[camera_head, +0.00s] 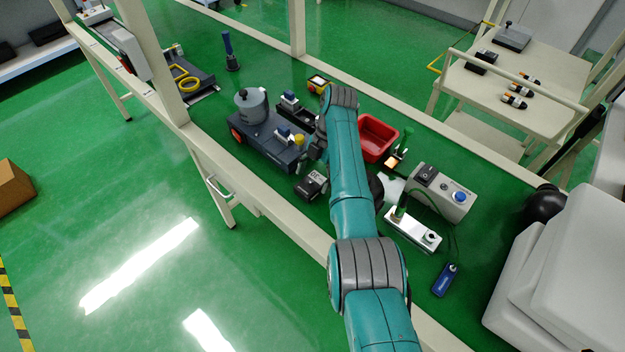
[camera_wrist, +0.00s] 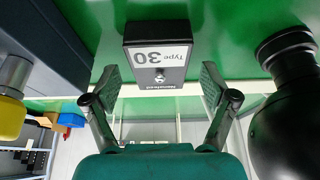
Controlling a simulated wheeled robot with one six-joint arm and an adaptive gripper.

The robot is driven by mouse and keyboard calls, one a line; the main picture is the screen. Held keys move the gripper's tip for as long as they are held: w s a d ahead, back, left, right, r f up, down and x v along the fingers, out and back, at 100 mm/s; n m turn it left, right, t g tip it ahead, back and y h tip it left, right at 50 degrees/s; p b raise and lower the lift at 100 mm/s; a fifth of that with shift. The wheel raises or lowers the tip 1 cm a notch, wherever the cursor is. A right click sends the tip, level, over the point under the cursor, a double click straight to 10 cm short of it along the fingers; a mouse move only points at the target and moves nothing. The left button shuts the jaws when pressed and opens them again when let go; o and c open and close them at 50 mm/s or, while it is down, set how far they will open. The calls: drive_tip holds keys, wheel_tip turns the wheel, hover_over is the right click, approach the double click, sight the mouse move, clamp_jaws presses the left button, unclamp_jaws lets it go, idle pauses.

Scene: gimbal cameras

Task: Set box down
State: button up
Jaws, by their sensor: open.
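A small black box (camera_head: 312,185) with a pale label rests on the green tabletop near the front edge. In the wrist view the box (camera_wrist: 157,34) shows its label "Type 30" upside down and a small round fitting. My gripper (camera_wrist: 161,80) is open, with one finger on each side of the box in that view. A gap shows between each finger and the box, and nothing is gripped. In the head view my arm comes across the table just right of the box and hides most of the gripper.
A dark station with a grey cylinder (camera_head: 252,107) stands left of the box. A red bin (camera_head: 376,138) lies behind my arm. To the right are a grey control unit (camera_head: 441,192), a white strip (camera_head: 412,230) and a blue device (camera_head: 446,280). Open green tabletop lies between them.

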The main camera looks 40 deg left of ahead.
drive_tip(key=v, duration=1.1)
drive_tip(key=shift+a, duration=0.1)
